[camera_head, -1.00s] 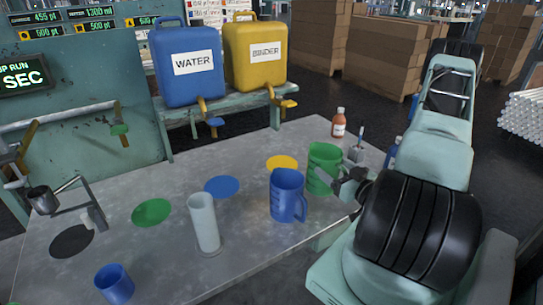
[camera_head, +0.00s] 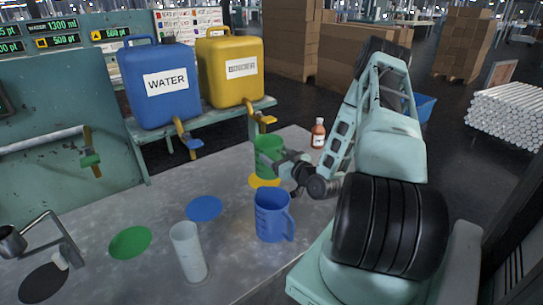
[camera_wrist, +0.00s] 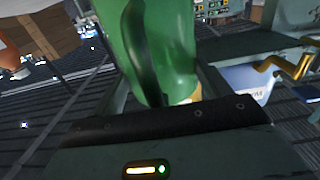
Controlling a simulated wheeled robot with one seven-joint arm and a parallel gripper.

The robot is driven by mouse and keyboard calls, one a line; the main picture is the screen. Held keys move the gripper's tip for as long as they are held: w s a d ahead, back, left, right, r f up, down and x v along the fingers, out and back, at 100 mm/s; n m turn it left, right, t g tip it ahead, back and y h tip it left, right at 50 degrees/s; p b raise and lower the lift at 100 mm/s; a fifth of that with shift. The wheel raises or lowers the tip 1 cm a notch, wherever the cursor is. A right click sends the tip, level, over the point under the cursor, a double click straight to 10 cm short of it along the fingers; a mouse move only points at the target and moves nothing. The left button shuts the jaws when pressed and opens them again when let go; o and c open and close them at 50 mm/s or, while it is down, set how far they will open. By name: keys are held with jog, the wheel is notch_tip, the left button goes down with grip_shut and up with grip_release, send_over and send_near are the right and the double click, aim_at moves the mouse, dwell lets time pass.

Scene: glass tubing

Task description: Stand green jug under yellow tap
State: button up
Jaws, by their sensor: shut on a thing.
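The green jug (camera_head: 266,152) stands upright in the head view, at the far edge of the table. My gripper (camera_head: 284,163) is shut on it from the right. In the wrist view the green jug (camera_wrist: 180,45) fills the space between the fingers, with its dark green handle towards the camera. The yellow disc (camera_head: 262,182) shows just below the jug's base, partly covered by it. I cannot tell whether the base touches the table. The yellow tap (camera_head: 263,119) of the yellow binder container (camera_head: 231,70) is just above and behind the jug's rim.
A blue jug (camera_head: 270,215) stands close in front of the green jug. A clear cylinder (camera_head: 188,252) stands further left. The blue water container (camera_head: 161,84) has a blue-handled tap (camera_head: 188,141). Blue and green discs lie left.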

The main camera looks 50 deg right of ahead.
aim_at(272, 159)
jog(key=x, duration=0.2)
jog(key=shift+w, duration=0.3)
jog(key=shift+w+d+f+p, duration=0.1)
jog(key=shift+w+f+p, duration=0.15)
jog(key=shift+p, duration=0.2)
jog(key=shift+f+p, duration=0.45)
jog(key=shift+f, duration=1.05)
jog(key=shift+f+b, duration=0.6)
jog(key=o, duration=1)
